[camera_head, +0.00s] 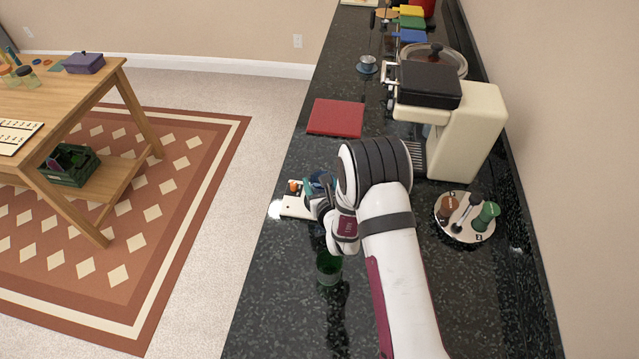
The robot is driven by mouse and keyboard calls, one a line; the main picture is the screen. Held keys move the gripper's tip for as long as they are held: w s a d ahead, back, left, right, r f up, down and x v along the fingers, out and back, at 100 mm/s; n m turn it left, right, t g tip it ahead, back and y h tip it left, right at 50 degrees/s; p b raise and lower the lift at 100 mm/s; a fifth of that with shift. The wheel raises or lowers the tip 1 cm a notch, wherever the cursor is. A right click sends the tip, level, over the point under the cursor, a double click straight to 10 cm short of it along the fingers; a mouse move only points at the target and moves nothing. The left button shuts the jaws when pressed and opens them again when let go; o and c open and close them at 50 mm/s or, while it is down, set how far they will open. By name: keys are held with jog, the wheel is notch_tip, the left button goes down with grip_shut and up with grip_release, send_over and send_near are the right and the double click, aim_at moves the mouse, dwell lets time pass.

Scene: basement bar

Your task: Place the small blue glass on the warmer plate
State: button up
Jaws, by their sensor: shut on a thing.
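My gripper (318,198) is over the dark counter, left of the beige machine, partly hidden by my own wrist. It is shut on the small blue glass (317,182), of which only a bluish part shows around the fingers. A flat white plate with an orange knob (293,206), which looks like the warmer plate, lies just left of and under the gripper. Its right part is hidden. I cannot tell whether the glass touches it.
A green glass (329,268) stands on the counter nearer to me. A beige coffee machine (470,130) and a round tray (466,233) with tools stand to the right.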

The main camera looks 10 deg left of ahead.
jog(key=shift+f, duration=0.3)
jog(key=o, duration=1.5)
jog(key=shift+f, duration=0.1)
jog(key=shift+c, duration=0.2)
